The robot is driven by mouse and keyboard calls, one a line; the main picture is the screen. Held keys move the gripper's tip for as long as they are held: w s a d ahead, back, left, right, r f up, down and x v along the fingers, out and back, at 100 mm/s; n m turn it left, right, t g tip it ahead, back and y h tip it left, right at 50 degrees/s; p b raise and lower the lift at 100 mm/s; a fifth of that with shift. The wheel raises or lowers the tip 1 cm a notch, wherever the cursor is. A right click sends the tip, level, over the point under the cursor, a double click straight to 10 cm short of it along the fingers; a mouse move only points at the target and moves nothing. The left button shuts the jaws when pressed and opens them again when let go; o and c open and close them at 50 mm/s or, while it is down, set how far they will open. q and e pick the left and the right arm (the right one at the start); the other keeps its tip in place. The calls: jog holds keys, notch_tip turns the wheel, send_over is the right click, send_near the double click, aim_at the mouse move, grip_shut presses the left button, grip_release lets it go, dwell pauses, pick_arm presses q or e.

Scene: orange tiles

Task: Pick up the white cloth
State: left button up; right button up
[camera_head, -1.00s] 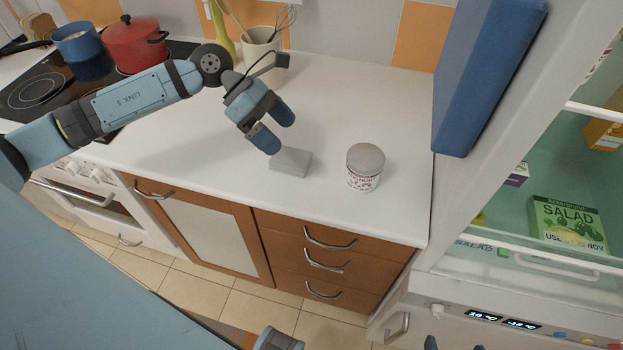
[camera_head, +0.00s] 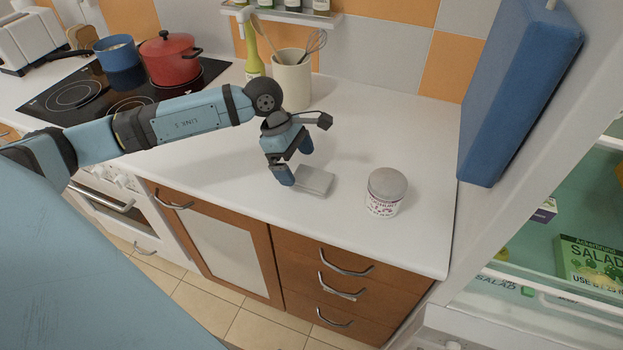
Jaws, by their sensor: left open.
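A small folded light-grey or white cloth (camera_head: 314,181) lies flat on the white counter. My left gripper (camera_head: 294,165) is open at the cloth's left and far side, with its blue fingers pointing down. One finger is close to the cloth's left edge. I cannot tell whether it touches the cloth. Nothing is between the fingers that I can see. My right gripper is not visible in this view.
A yoghurt jar (camera_head: 385,192) with a grey lid stands to the right of the cloth on the counter (camera_head: 370,125). A utensil crock (camera_head: 291,80) stands behind the gripper. Red (camera_head: 170,59) and blue (camera_head: 118,53) pots sit on the hob. The open fridge (camera_head: 570,210) is at right.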

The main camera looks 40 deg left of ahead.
aim_at(306, 175)
pick_arm(q)
jog(key=x, duration=0.4)
jog(key=shift+w+d, duration=0.2)
jog(key=shift+d, duration=0.1)
jog(key=c, duration=1)
notch_tip(306, 175, up, 20)
